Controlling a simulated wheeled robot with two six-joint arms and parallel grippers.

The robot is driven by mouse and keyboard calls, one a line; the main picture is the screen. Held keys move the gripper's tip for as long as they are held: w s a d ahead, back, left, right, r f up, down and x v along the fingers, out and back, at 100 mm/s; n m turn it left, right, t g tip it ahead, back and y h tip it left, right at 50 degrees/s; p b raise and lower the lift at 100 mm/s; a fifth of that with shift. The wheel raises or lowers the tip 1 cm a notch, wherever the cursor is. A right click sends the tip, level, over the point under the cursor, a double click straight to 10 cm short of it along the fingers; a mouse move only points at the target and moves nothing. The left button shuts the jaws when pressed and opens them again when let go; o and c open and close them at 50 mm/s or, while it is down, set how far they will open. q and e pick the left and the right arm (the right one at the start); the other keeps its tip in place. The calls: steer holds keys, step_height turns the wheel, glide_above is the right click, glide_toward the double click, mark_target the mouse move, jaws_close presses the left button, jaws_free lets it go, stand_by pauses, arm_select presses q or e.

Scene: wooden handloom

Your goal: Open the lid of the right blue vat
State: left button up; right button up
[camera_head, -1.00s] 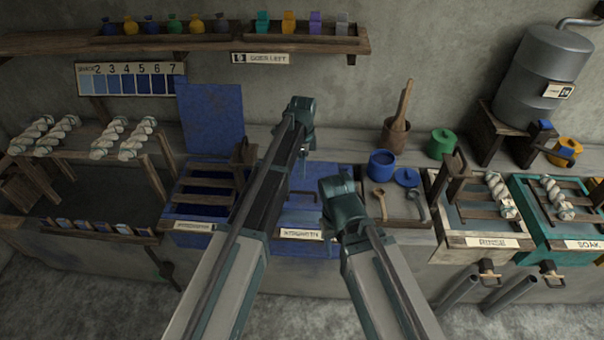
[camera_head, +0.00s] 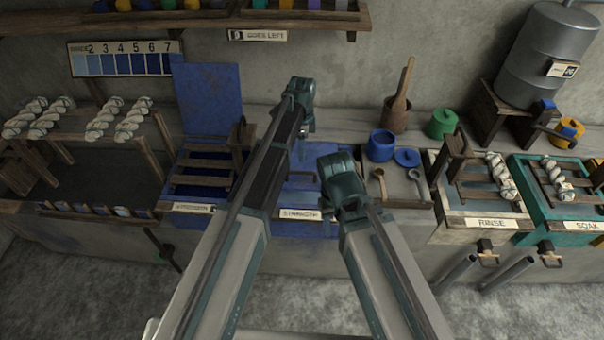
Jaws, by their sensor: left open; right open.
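The right blue vat (camera_head: 312,228) stands in the middle of the counter, with a small label on its front. Its blue lid (camera_head: 300,182) lies flat and shut, partly hidden by my arms. The left blue vat (camera_head: 190,195) beside it has its lid (camera_head: 208,95) standing upright behind it. My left gripper (camera_head: 303,150) is open and empty, above the back part of the right vat's lid. My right gripper (camera_head: 325,198) is open and appears empty over the right side of that lid; its fingertips are mostly hidden by its own body.
Right of the vat, a tray (camera_head: 400,203) holds tools, with a blue pot (camera_head: 381,146) behind. Rinse (camera_head: 470,228) and soak (camera_head: 565,240) basins are farther right. A wooden post (camera_head: 240,140) stands between the blue vats. A shelf (camera_head: 190,22) spans the wall above.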

arm_select(q)
step_height(320, 180, down, 9)
steer(key=b, duration=0.7)
steer(key=shift+s+r+b, duration=0.1)
steer(key=shift+s+b, duration=0.05)
steer(key=shift+b, duration=0.2)
jaws_close()
stand_by(0.7)
